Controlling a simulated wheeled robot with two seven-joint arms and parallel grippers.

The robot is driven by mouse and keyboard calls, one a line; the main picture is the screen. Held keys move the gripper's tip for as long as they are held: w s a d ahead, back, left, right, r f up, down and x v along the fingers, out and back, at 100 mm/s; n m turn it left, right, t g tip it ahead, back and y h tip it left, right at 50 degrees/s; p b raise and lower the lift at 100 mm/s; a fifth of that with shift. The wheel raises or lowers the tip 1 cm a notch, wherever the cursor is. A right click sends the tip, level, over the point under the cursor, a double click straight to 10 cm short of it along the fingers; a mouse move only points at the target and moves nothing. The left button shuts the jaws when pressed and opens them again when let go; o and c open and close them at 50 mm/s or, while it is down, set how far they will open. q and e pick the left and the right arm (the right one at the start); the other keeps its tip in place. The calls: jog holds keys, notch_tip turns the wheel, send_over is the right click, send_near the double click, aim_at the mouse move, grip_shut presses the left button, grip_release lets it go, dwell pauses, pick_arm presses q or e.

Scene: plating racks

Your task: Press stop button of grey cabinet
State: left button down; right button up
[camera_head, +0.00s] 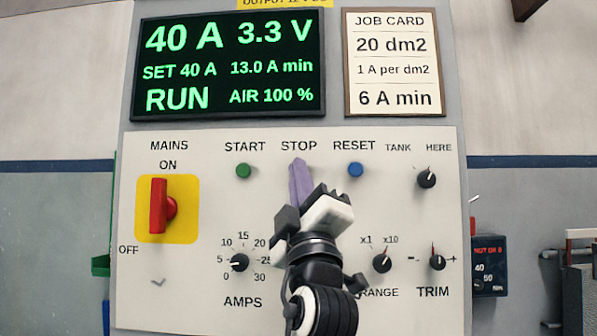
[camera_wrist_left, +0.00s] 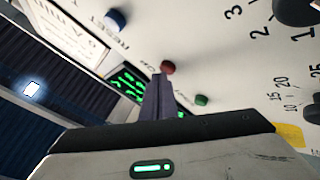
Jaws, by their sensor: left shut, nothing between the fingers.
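The grey cabinet (camera_head: 125,140) faces me with a pale control panel. Its STOP label (camera_head: 299,146) is in the upper middle, and my left gripper's purple fingers hide the button under it in the head view. In the wrist view the red stop button (camera_wrist_left: 168,67) shows just beyond the fingertips. My left gripper (camera_head: 299,168) is shut and empty, its tips at the button; I cannot tell whether they touch it. The screen (camera_head: 228,65) reads 40 A, 3.3 V and RUN. My right gripper is not in view.
The green start button (camera_head: 243,171) is left of my fingers and the blue reset button (camera_head: 355,170) is right. A red mains switch (camera_head: 158,206) on a yellow plate is further left. Several black knobs (camera_head: 427,179) are on the panel. A job card (camera_head: 393,62) hangs above.

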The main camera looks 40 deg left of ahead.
pick_arm(q)
jog(key=shift+w, duration=0.1)
dwell(0.5)
jog(key=shift+s+d+b, duration=0.3)
jog(key=shift+s+d, duration=0.15)
jog(key=shift+s, duration=0.3)
jog(key=shift+s+d+b, duration=0.15)
jog(key=shift+s+d, duration=0.3)
jog(key=shift+s, duration=0.25)
jog(key=shift+s+d+b, duration=0.15)
jog(key=shift+s+d, duration=0.25)
jog(key=shift+s, duration=0.35)
jog(key=shift+s+d+b, duration=0.15)
jog(key=shift+s+d, duration=0.3)
jog(key=shift+s, duration=0.25)
